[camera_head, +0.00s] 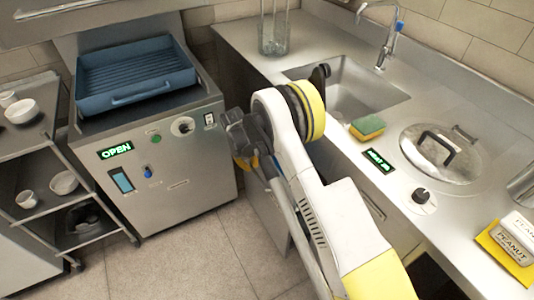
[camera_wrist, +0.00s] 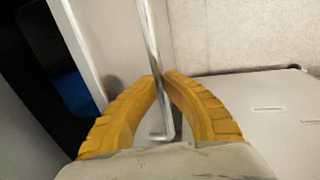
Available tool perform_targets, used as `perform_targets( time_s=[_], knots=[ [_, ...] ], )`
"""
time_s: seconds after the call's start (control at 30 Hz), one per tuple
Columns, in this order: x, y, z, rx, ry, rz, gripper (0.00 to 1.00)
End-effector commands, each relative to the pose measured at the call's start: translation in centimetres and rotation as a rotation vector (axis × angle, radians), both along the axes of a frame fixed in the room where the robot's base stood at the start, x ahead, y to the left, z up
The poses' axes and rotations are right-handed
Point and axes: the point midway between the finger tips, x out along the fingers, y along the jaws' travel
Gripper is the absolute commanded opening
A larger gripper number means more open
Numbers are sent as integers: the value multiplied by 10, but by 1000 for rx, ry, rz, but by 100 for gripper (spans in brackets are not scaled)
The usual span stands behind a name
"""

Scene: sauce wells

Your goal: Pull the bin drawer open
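In the wrist view, a thin metal bar handle (camera_wrist: 152,40) runs down between the two yellow fingers of my gripper (camera_wrist: 160,77). The fingertips are close together with the bar between them, and the gripper looks shut on it. A pale panel (camera_wrist: 85,35) lies beside the handle. To its left is a dark gap with something blue (camera_wrist: 72,92) in it, too dim to make out. In the head view, my gripper (camera_head: 243,163) is low in front of the sink counter's cabinet, and my arm hides most of it, the handle and the drawer front.
A machine (camera_head: 160,165) with a blue tray (camera_head: 135,75) and an OPEN display stands left of my gripper. A cart (camera_head: 45,190) with bowls stands farther left. The counter holds a sink (camera_head: 350,95), a sponge (camera_head: 367,127) and a lidded well (camera_head: 440,150). The tiled floor (camera_head: 185,260) is clear.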

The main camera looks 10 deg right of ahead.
Motion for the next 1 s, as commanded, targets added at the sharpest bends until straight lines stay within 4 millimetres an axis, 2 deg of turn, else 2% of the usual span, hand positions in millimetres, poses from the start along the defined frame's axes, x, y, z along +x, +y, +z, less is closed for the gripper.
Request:
perform_targets(
  time_s=[0.03, 0.2, 0.4, 0.5, 0.7, 1.0],
  knots=[
    [-7, 21, -2, 3, 0, 8, 0],
    [-25, 77, -3, 3, 0, 8, 0],
    [-43, 132, -3, 3, 0, 6, 0],
    [-49, 153, -2, 3, 0, 5, 0],
    [-59, 180, -2, 2, 1, 3, 0],
    [-62, 192, -2, 2, 1, 1, 0]
  ],
)
